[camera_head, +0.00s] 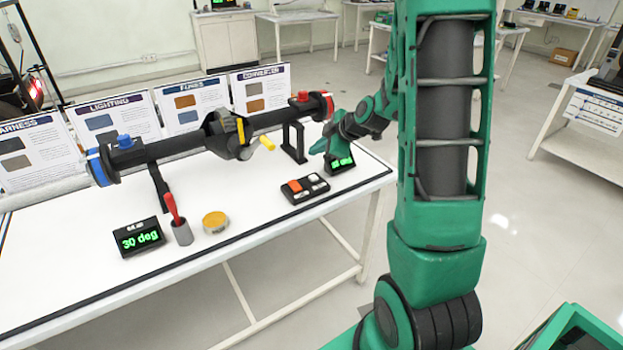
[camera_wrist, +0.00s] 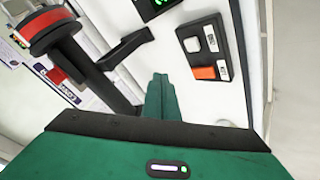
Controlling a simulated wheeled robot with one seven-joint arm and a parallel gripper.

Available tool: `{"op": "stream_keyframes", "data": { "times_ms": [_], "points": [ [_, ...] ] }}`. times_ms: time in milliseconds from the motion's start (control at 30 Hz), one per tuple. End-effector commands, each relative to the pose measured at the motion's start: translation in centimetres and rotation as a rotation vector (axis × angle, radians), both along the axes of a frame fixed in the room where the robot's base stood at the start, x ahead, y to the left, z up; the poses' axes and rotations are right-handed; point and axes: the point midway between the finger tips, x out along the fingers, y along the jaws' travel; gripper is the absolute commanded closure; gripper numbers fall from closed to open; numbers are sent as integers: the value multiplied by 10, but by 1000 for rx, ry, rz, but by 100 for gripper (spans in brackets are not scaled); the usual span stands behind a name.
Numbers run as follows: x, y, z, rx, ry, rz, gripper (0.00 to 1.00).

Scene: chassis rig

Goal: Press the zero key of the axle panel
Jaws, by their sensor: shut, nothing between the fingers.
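The axle panel (camera_head: 305,189) is a small black box on the white table, with an orange key (camera_head: 294,186), a white key (camera_head: 313,177) and smaller keys. In the wrist view the panel (camera_wrist: 220,48) lies right of my fingers, with the orange key (camera_wrist: 205,73) and white keys (camera_wrist: 209,38) facing up. I cannot read which key is the zero key. My gripper (camera_wrist: 161,78) is shut and empty, its fingertips beside the panel and apart from it. In the head view my gripper (camera_head: 318,146) is above the table, behind the panel and partly in front of a display.
A green-lit display (camera_head: 341,163) stands behind the panel. The axle (camera_head: 185,140) rests on black stands (camera_head: 294,142) to the left. A second display (camera_head: 139,237) reading 30 deg, a red-handled tool (camera_head: 172,209) and a yellow-topped tin (camera_head: 215,221) stand front left.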

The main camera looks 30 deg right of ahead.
Motion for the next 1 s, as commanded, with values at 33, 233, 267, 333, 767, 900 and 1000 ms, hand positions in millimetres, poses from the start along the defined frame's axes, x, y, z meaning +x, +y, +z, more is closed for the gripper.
{"op": "stream_keyframes", "data": {
  "times_ms": [33,233,267,333,767,900,1000],
  "points": [
    [-1,0,-8,2,3,-2,100],
    [-1,-1,-34,2,4,-3,100],
    [-1,0,-37,2,3,-2,100],
    [-1,0,-45,2,3,-2,100],
    [0,0,-68,1,1,-2,100],
    [0,0,-68,0,0,-2,100],
    [0,0,-68,0,0,-2,100]
  ]
}}
